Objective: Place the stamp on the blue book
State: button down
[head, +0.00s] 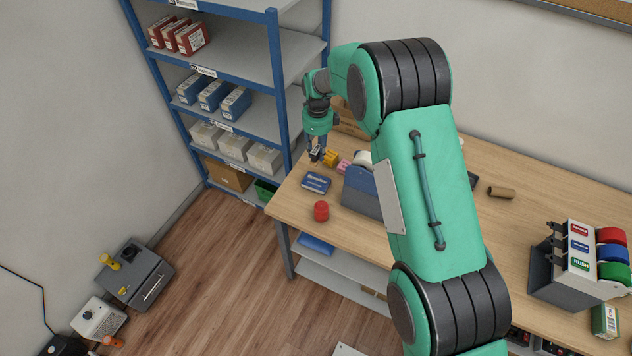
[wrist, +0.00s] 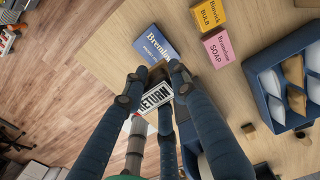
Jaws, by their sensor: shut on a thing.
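The stamp (wrist: 154,99) has a white label reading RETURN and a brown part between the fingers. My gripper (wrist: 155,80) is shut on it in the wrist view. In the head view my gripper (head: 315,154) hangs over the far left end of the counter, and the stamp shows only as a small dark and white patch. The blue book (head: 316,182) lies flat on the counter, just below the gripper in the picture. In the wrist view the blue book (wrist: 155,44) lies just past the fingertips, its near end partly hidden. The stamp appears apart from it; the gap is unclear.
A yellow box (wrist: 208,14) and a pink soap box (wrist: 217,48) lie beside the book. A blue bin (head: 362,194) stands to the right. A red cylinder (head: 321,211) stands near the counter's front edge. A blue-framed shelf (head: 275,80) rises behind the counter's left end.

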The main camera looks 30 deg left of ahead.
jog(key=shift+f, duration=1.15)
jog(key=shift+f, duration=0.1)
send_over(317, 179)
jog(key=shift+w+f+p, duration=0.1)
jog(key=shift+f+p, duration=0.35)
jog(key=shift+f, duration=2.35)
jog(key=shift+f+p, duration=0.35)
jog(key=shift+f, duration=1.7)
jog(key=shift+f, duration=0.25)
jog(key=c, duration=1.4)
grip_release()
jog(key=shift+r, duration=0.25)
